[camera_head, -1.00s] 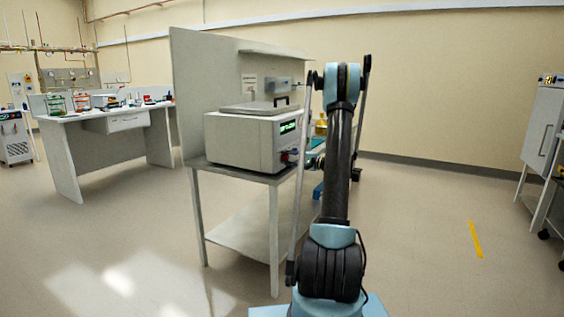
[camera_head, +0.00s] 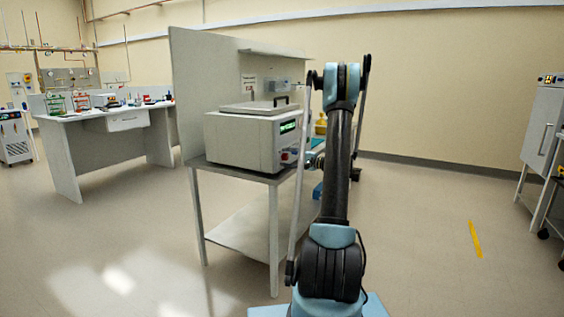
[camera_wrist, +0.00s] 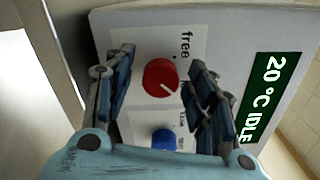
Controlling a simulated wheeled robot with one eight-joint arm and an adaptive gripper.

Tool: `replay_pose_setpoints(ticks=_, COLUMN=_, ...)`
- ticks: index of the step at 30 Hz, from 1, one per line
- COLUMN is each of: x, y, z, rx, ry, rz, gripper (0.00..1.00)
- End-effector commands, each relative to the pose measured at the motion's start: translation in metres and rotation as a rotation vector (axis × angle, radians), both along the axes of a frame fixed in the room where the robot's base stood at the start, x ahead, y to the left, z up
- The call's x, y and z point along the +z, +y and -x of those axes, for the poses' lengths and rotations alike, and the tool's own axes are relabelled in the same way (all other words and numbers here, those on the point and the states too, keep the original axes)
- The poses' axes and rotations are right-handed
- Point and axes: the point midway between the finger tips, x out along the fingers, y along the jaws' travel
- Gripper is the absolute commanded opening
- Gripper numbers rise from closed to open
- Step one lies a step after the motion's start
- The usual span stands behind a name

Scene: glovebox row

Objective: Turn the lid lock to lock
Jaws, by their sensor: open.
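The lid lock is a red round knob (camera_wrist: 160,77) with a white pointer mark, on the pale front panel of a bench unit (camera_head: 240,140). In the wrist view the word "free" is printed at its upper right; a second label below is mostly hidden by a finger. The pointer slants to the lower right, toward that hidden label. My gripper (camera_wrist: 161,62) is open, with one finger on each side of the red knob and gaps visible. In the head view my gripper is small and mostly hidden beside the panel.
A blue knob (camera_wrist: 163,141) sits below the red one, near my gripper's palm. A green display (camera_wrist: 267,95) reads 20 °C IDLE. The unit stands on a grey table (camera_head: 233,171) against an upright panel (camera_head: 186,90). Open floor lies to the right.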

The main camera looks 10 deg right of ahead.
Motion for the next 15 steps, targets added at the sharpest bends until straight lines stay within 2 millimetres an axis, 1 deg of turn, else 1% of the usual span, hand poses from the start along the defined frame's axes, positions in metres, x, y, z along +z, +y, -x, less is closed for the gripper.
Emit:
replay_pose_setpoints(ticks=5, x=0.000, y=-0.009, z=0.006, rx=-0.002, ry=0.000, rz=0.000, gripper=0.51)
replay_pose_setpoints(ticks=8, x=0.000, y=-0.022, z=0.014, rx=-0.003, ry=0.000, rz=0.000, gripper=0.51)
replay_pose_setpoints(ticks=15, x=-0.001, y=-0.060, z=0.041, rx=-0.003, ry=0.000, rz=0.000, gripper=0.51)
